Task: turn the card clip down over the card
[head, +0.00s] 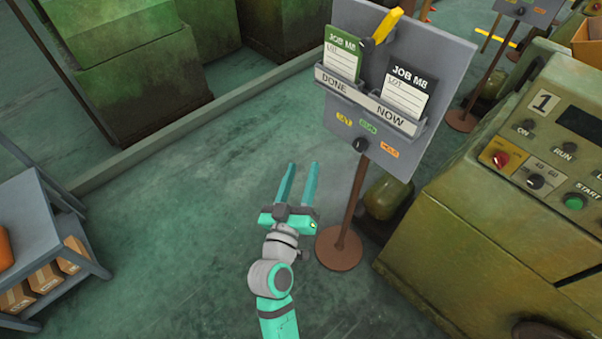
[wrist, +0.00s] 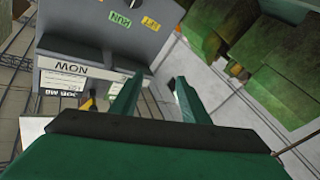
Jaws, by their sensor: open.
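The yellow card clip (head: 388,24) is at the top of the grey board (head: 440,50), between the two cards. It is tilted up and to the right from a dark pivot, clear of the card faces. A green-headed JOB M8 card (head: 342,60) is in the DONE pocket, and a black-headed JOB M8 card (head: 405,92) is in the NOW pocket. My gripper (head: 301,166) is open and empty, below and left of the board, apart from it. In the wrist view the board is upside down, with a yellow piece (wrist: 88,104) partly showing near the cards.
The board stands on a brown post with a round base (head: 340,248). A dark knob (head: 360,145) sits low on the board among coloured labels. A green machine (head: 510,210) with controls is at right. A blue-grey shelf (head: 40,215) with boxes is at left. Floor around my gripper is clear.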

